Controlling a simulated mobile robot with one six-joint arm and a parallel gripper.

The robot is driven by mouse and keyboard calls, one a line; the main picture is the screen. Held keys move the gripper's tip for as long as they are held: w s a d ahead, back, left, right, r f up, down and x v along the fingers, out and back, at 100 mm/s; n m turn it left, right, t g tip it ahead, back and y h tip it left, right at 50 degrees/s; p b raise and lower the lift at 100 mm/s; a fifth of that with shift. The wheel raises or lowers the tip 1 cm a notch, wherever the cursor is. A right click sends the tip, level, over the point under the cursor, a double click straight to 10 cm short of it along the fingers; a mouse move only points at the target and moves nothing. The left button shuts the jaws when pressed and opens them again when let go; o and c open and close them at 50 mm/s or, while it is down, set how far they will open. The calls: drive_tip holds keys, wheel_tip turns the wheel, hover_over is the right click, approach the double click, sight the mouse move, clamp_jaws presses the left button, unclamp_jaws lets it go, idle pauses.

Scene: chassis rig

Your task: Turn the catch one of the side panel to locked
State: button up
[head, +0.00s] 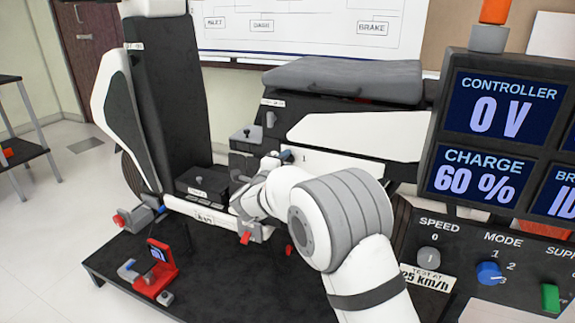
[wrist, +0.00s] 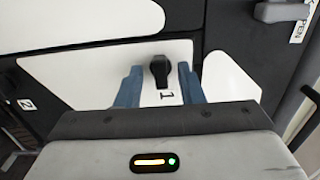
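The side panel (wrist: 85,72) is a white plate on the dark chassis; its white face also shows in the head view (head: 325,168). Catch one (wrist: 160,72) is a small black knob, with a printed "1" just below it in the wrist view. It points roughly up and down in that picture. My gripper (wrist: 159,78) is open, with one blue finger on each side of the catch and a visible gap to both.
A "2" label (wrist: 25,105) sits at the panel's left end. A grey handle (wrist: 282,12) beside an "OPEN" label is at the upper right. In the head view a red stand (head: 155,272) is on the dark platform (head: 205,295), and a control console (head: 490,262) is at right.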

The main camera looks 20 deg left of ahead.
drive_tip(key=shift+w, duration=0.3)
clamp_jaws()
